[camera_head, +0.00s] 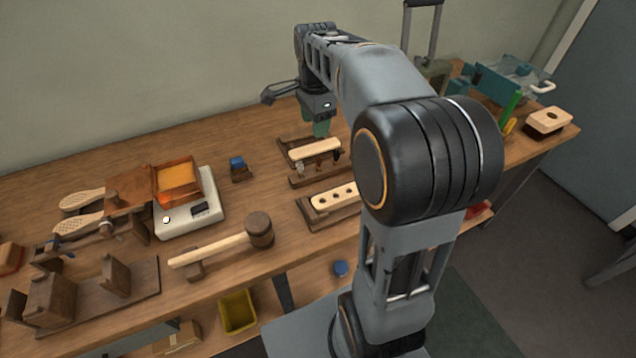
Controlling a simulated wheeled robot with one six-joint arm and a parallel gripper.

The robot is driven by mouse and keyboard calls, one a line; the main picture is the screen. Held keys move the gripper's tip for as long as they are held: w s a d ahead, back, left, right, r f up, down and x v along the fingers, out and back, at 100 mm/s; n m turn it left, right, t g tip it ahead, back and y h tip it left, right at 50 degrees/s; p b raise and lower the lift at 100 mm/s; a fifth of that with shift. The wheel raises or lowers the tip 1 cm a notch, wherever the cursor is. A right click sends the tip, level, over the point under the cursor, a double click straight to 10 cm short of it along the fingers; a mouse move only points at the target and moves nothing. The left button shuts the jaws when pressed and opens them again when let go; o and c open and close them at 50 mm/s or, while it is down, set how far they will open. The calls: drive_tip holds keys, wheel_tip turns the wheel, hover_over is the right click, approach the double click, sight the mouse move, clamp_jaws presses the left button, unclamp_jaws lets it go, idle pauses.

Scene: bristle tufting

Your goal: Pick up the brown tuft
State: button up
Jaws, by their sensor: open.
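My gripper (321,131) hangs at the end of my arm over the back of the workbench, just behind a pale wooden bar in a brown holder. It is open; its fingertips are small here, and I see nothing held between them. Small tufts hang or stand along the front of the bar (314,149): a pale one (300,167) at the left and a dark brown one (337,156) at the right. They are too small to tell their colours surely. My forearm hides the area right of the bar.
A pale block with dark holes (335,196) sits in a holder in front. A mallet (225,243), a white scale (190,217) with an orange tray (178,182), and a blue-topped item (238,168) stand to the left. A teal crate (512,78) is at the far right.

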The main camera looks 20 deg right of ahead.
sight(319, 158)
drive_tip(key=w+d+f+m+b, duration=0.1)
drive_tip(key=f, duration=0.3)
drive_tip(key=w+d+f+m+b, duration=0.1)
drive_tip(key=f+m, duration=0.1)
drive_tip(key=f, duration=0.2)
drive_tip(key=w+d+f+m+g+b, duration=0.1)
drive_tip(key=w+f+m+b, duration=0.1)
drive_tip(key=f, duration=0.2)
drive_tip(key=shift+f, duration=0.35)
drive_tip(key=shift+s+a+f+b, duration=0.1)
drive_tip(key=shift+f+b, duration=0.2)
drive_tip(key=shift+f, duration=1.2)
drive_tip(key=shift+s+f+b, duration=0.1)
drive_tip(key=shift+f+b, duration=0.2)
drive_tip(key=shift+f, duration=1.2)
clamp_jaws()
drive_tip(key=shift+r, duration=0.1)
